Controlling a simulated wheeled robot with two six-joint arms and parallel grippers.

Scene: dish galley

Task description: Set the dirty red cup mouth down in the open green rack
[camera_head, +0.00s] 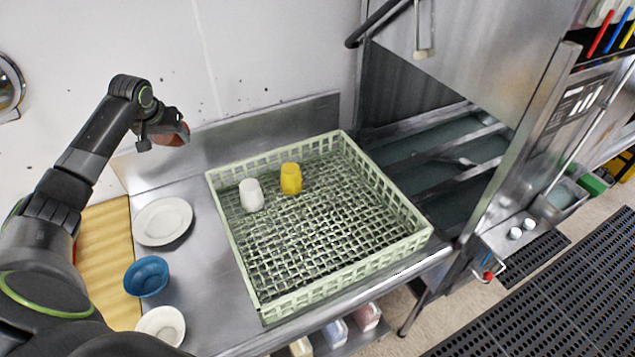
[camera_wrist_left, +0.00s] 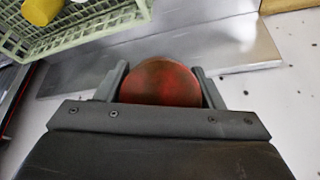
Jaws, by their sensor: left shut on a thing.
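The red cup (camera_head: 178,133) is held by my left gripper (camera_head: 160,135), above the back left of the steel counter. In the left wrist view the red cup (camera_wrist_left: 160,84) sits between the two fingers of my left gripper (camera_wrist_left: 160,90), with a dark brownish smear over its round face. The gripper partly hides it, and I cannot tell which way its mouth points. The open green rack (camera_head: 250,275) stands on the counter to the right of and below the gripper. It holds a white cup (camera_head: 251,195) and a yellow cup (camera_head: 291,179) near its back left. My right gripper is not in view.
Left of the rack are a white plate (camera_head: 162,221), a blue bowl (camera_head: 146,276) and a white bowl (camera_head: 161,325). A steel backsplash (camera_head: 265,122) rises behind the rack. The rack's middle and right are free. A dishwasher opening is to the right.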

